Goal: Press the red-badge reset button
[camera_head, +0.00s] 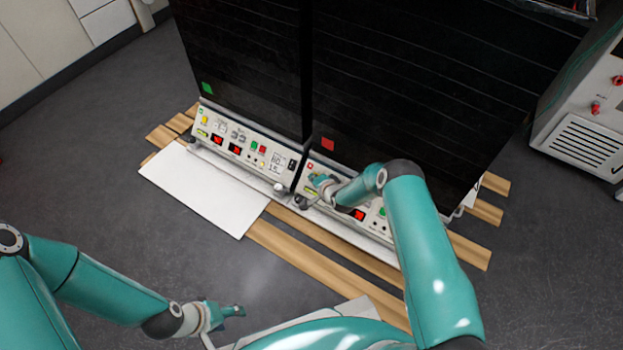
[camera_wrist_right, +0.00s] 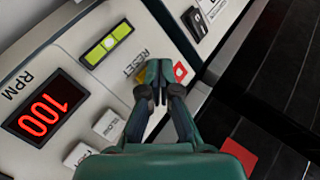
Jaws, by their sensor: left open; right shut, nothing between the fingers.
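The machine with the red badge (camera_head: 328,143) stands on the right; the badge also shows in the right wrist view (camera_wrist_right: 240,152). On its control panel (camera_wrist_right: 60,60), a yellow button (camera_wrist_right: 141,76) beside the RESET label is partly hidden behind my right fingers. A small red-and-white mark (camera_wrist_right: 180,71) is beside it. My right gripper (camera_wrist_right: 158,68) is shut and empty, its tips over the button; I cannot tell whether they touch it. In the head view, my right gripper (camera_head: 320,181) is at the panel's left end. My left gripper (camera_head: 236,311) is open and empty, low over the floor.
A similar machine with a green badge (camera_head: 207,88) stands directly left, with its own panel (camera_head: 225,140). A white board (camera_head: 200,188) and wooden slats (camera_head: 300,262) lie in front. A white unit (camera_head: 585,120) stands at the right. An RPM display (camera_wrist_right: 43,107) reads 100.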

